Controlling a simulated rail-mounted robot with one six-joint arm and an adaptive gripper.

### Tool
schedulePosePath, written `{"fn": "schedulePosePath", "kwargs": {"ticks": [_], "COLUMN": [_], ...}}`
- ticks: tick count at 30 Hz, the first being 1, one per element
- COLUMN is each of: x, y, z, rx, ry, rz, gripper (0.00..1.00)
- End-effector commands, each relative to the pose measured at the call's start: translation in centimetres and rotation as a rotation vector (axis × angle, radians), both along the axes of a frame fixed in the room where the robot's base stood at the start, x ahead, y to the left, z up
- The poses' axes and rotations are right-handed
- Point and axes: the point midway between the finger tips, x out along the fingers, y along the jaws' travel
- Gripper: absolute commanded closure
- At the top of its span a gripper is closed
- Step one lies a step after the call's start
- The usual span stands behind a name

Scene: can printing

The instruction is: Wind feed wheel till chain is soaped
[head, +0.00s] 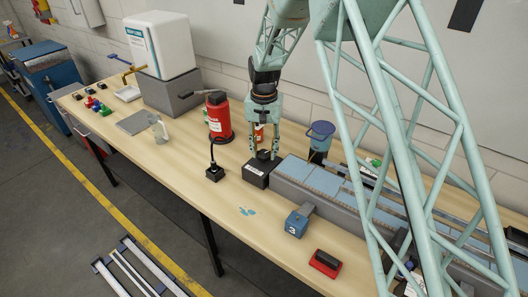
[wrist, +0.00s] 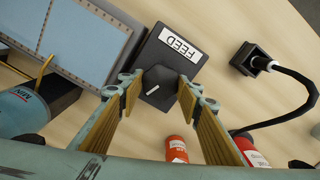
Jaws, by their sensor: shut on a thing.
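A black box with a white FEED label (head: 256,177) stands on the table at the near-left end of the conveyor. My gripper (head: 264,155) points down over the box. In the wrist view its fingers (wrist: 158,92) stand on either side of the wheel, shut on it. The chain, a run of flat blue-grey plates (head: 318,186), stretches right from the box; I cannot tell whether soap is on it.
A blue bucket (head: 321,130) stands behind the chain. A red canister (head: 219,118) and an orange can (wrist: 176,150) stand near the box. A black socket with a cable (head: 214,173) is left of it. A blue block marked 3 (head: 297,222) and a red-black block (head: 326,263) lie in front.

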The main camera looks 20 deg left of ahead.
Motion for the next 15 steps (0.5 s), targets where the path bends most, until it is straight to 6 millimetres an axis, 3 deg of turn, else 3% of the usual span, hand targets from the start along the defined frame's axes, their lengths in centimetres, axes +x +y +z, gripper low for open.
{"fn": "schedulePosePath", "kwargs": {"ticks": [4,5,9,15], "x": [0.0,0.0,0.0,0.0], "y": [-0.01,-0.01,0.0,0.0], "z": [0.01,0.01,0.01,0.0], "rx": [0.0,0.0,0.0,0.0], "ry": [0.0,0.0,0.0,0.0], "rz": [0.001,0.001,0.001,0.001], "gripper": [0.78,0.66,0.54,0.54]}}
